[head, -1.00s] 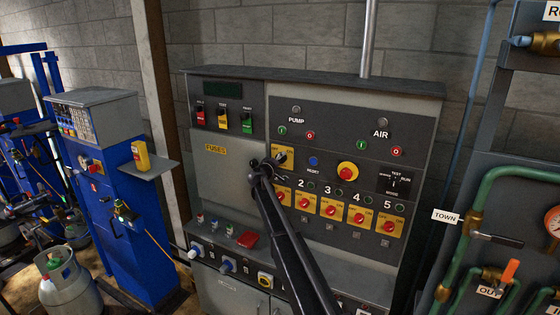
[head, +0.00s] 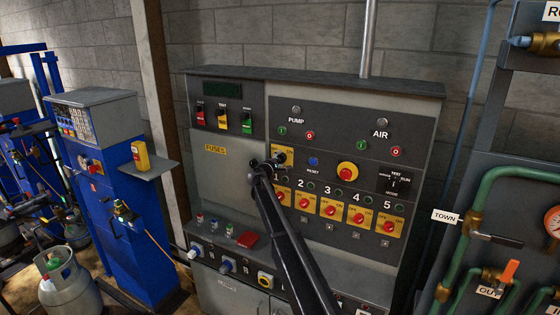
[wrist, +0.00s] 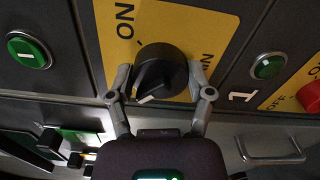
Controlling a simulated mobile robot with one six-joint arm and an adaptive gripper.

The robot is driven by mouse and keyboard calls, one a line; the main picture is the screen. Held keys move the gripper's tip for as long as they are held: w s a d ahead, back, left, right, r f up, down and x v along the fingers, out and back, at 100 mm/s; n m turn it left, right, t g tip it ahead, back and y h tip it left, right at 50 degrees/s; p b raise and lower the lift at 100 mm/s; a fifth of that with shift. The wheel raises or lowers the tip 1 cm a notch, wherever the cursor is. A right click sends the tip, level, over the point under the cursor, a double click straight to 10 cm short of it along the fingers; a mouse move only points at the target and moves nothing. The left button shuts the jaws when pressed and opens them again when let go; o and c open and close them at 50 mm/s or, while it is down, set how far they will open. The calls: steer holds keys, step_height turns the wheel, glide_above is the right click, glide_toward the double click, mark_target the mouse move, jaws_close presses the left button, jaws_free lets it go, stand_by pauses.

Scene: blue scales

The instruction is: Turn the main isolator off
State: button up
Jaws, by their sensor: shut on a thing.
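The main isolator is a black rotary knob (wrist: 163,66) on a yellow plate (wrist: 215,35). In the wrist view, the word ON shows on the plate to the knob's left, and a white mark shows at the knob's lower left. In the head view the yellow plate (head: 287,153) sits left of the blue reset button, with the knob largely hidden by my gripper (head: 272,161). My gripper (wrist: 160,74) is shut on the knob, one finger on each side of it.
Beside the isolator are a green button (wrist: 29,51) and a green lamp (wrist: 267,66). A row of red switches on yellow plates (head: 332,208) runs below, with a red emergency button (head: 347,171) to the right. Green pipes (head: 466,215) stand further right.

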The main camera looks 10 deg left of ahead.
steer(key=shift+w, duration=0.15)
steer(key=o, duration=1.1)
steer(key=shift+v, duration=6.1)
